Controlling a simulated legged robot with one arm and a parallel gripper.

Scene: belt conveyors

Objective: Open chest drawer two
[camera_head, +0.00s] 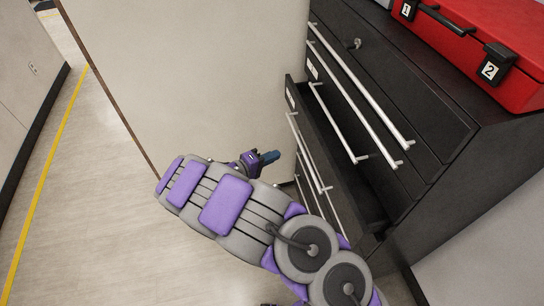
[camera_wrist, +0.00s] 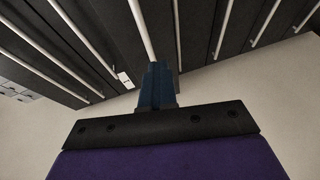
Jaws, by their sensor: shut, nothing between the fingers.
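The dark chest of drawers (camera_head: 440,118) fills the right of the head view, with long silver bar handles. One drawer (camera_head: 345,165) below the upper ones stands partly pulled out, showing a dark interior. I cannot read the small white labels, so I cannot tell which drawer is number two. My gripper (camera_head: 268,157) is left of the drawer fronts, with its blue fingers shut and empty. In the wrist view, the shut fingers (camera_wrist: 157,68) point at the drawer fronts. A silver handle (camera_wrist: 139,25) ends in line with the fingertips; I cannot tell whether they touch.
A red case (camera_head: 478,45) with tags 1 and 2 lies on top of the chest. A pale wall or panel (camera_head: 200,70) stands behind my gripper. Open floor (camera_head: 85,190) with a yellow line lies at the left.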

